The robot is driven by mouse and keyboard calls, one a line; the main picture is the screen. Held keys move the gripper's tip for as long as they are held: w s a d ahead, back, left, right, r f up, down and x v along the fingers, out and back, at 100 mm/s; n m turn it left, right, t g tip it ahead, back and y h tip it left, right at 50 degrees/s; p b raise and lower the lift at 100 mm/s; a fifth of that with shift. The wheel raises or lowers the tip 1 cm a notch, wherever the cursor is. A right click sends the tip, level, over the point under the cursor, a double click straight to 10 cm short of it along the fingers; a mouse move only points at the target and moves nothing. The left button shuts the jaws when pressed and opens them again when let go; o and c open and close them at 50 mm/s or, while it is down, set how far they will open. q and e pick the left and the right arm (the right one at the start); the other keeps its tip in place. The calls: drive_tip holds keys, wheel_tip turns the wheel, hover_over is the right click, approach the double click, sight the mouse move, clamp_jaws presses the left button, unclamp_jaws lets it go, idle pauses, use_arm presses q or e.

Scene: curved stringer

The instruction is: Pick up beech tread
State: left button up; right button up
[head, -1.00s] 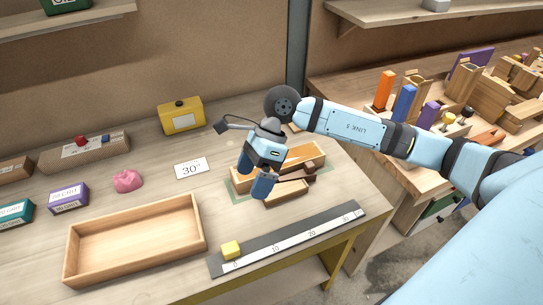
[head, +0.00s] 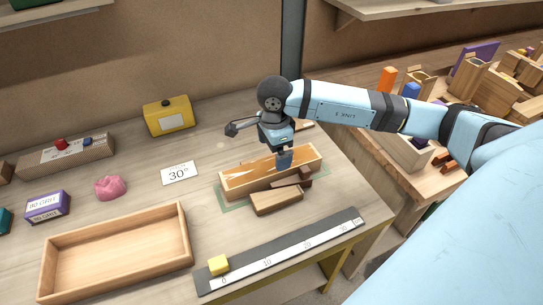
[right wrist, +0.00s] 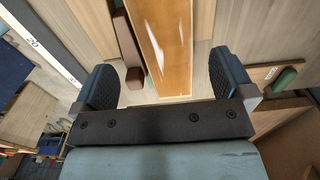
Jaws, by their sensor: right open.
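A long amber-brown wooden piece (head: 240,184) with pale edges lies on a green mat (head: 232,205). A lighter wooden block (head: 277,201), possibly the beech tread, lies in front of it, with a dark brown piece (head: 304,176) beside it. My right gripper (head: 284,162) is over the long piece, pointing down. In the right wrist view its fingers (right wrist: 164,82) are wide apart, with the long piece (right wrist: 166,40) showing between them and the dark brown piece (right wrist: 128,45) to its left. Nothing is visibly gripped. My left gripper is out of view.
An empty wooden tray (head: 117,250) is at the front left. A 30° card (head: 179,173), pink lump (head: 110,188) and yellow container (head: 169,117) stand left of the mat.

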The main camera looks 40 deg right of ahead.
sight(271, 165)
drive_tip(key=f, duration=0.5)
drive_tip(key=shift+w+a+f+p, duration=0.15)
drive_tip(key=shift+w+f+p, duration=0.15)
drive_tip(key=shift+w, duration=0.05)
drive_tip(key=c, duration=1.2)
drive_tip(key=shift+r, duration=0.1)
drive_tip(key=shift+c, duration=0.9)
